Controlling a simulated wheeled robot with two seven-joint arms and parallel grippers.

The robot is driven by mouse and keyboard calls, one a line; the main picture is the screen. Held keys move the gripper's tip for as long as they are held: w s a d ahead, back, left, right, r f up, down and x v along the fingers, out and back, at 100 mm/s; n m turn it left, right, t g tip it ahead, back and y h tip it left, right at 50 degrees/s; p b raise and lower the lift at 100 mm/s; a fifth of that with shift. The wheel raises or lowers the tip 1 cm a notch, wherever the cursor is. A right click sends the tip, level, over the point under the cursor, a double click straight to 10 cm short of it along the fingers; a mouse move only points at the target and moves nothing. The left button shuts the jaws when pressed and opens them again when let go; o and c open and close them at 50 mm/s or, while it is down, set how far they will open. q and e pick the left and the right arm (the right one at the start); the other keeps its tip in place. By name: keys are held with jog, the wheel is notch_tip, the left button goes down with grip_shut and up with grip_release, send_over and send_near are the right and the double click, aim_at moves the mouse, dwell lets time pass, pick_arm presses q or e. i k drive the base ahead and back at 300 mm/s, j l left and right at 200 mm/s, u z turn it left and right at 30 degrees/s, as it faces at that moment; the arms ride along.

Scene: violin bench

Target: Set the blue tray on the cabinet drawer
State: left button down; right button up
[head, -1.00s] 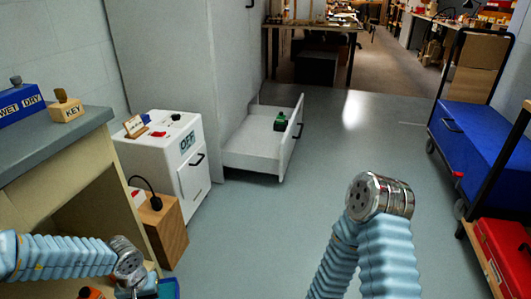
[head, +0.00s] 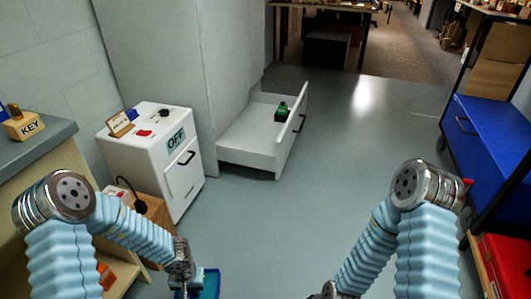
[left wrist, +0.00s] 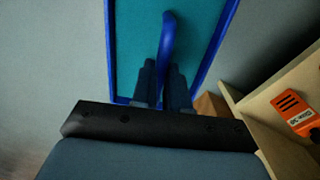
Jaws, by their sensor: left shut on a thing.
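The blue tray (head: 211,283) shows at the bottom of the head view, partly hidden by my left arm and cut off by the edge. In the left wrist view it has a teal floor (left wrist: 135,45), a blue rim and an arched blue handle (left wrist: 168,35). My left gripper (left wrist: 163,80) is shut on this handle and holds the tray above the floor. The cabinet drawer (head: 240,150) is pulled out low from the grey cabinet (head: 165,60), beyond the tray. A small green object (head: 282,111) sits inside it. My right arm shows at the lower right, but its fingers are out of view.
A white appliance marked OFF (head: 160,150) stands left of the drawer. A wooden bench (head: 50,150) is at the left, with an orange item (left wrist: 293,112) on its shelf. A blue cart (head: 485,140) and a red case (head: 505,265) are at the right. The middle floor is clear.

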aim_at(266, 145)
jog(key=i+l+z, duration=0.5)
jog(key=z, duration=0.3)
jog(key=i+z, duration=0.45)
jog(key=i, duration=1)
jog(key=i+u, duration=0.4)
jog(key=i+l+u, duration=0.25)
jog(key=i+u, duration=0.2)
jog(key=i+l+u, duration=0.15)
jog(key=u, duration=0.3)
jog(key=i+l+u, duration=0.2)
jog(key=u, duration=0.2)
jog(key=i+l+u, duration=0.15)
jog(key=l+u, duration=0.5)
jog(key=u, duration=0.2)
jog(key=i, duration=0.05)
